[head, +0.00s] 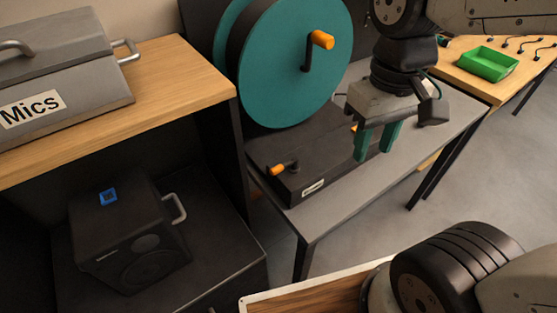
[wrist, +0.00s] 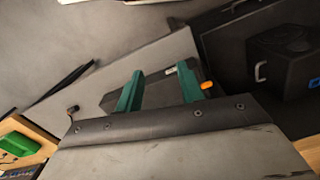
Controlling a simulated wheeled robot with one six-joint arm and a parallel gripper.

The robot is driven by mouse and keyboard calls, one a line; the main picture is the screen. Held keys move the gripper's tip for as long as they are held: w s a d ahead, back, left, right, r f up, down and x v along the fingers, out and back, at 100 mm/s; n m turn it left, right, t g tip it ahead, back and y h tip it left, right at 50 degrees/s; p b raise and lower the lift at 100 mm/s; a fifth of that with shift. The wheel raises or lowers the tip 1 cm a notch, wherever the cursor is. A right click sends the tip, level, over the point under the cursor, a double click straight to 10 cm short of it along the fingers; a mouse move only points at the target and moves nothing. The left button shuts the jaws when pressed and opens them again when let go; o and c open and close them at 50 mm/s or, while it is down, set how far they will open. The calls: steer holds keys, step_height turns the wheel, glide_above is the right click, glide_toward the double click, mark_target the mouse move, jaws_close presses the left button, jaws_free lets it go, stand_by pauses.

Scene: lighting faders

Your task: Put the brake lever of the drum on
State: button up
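The drum (head: 290,65) is a large teal reel with a dark crank and an orange handle (head: 322,40). It stands over a low black base (head: 325,160) with a white label. A short lever with an orange grip (head: 277,170) sticks out at the base's left end; it looks like the brake lever. Its orange grip also shows in the wrist view (wrist: 206,85), beside the right finger. My gripper (head: 376,150) is open and empty, with green fingers pointing down at the base's right part, apart from the lever. In the wrist view, my gripper (wrist: 160,86) has its fingers well apart.
A grey bench (head: 365,195) carries the base. At left, a wooden shelf (head: 190,80) holds a grey "Mics" case (head: 75,75); a black speaker (head: 130,230) sits below. A green tray (head: 487,64) lies on another table. An orange bit (head: 354,127) shows behind my gripper.

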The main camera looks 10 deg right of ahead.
steer(key=w+a+f+n+g, duration=0.2)
steer(key=w+a+f+n, duration=0.2)
steer(key=w+a+n, duration=0.25)
steer(key=n, duration=1.4)
glide_toward(277, 167)
steer(key=f, duration=0.1)
steer(key=shift+h, duration=0.4)
steer(key=x, duration=0.7)
steer(key=shift+s+a+f, duration=0.1)
steer(key=shift+a+f, duration=0.1)
steer(key=shift+a, duration=0.1)
steer(key=shift+c, duration=0.4)
jaws_close()
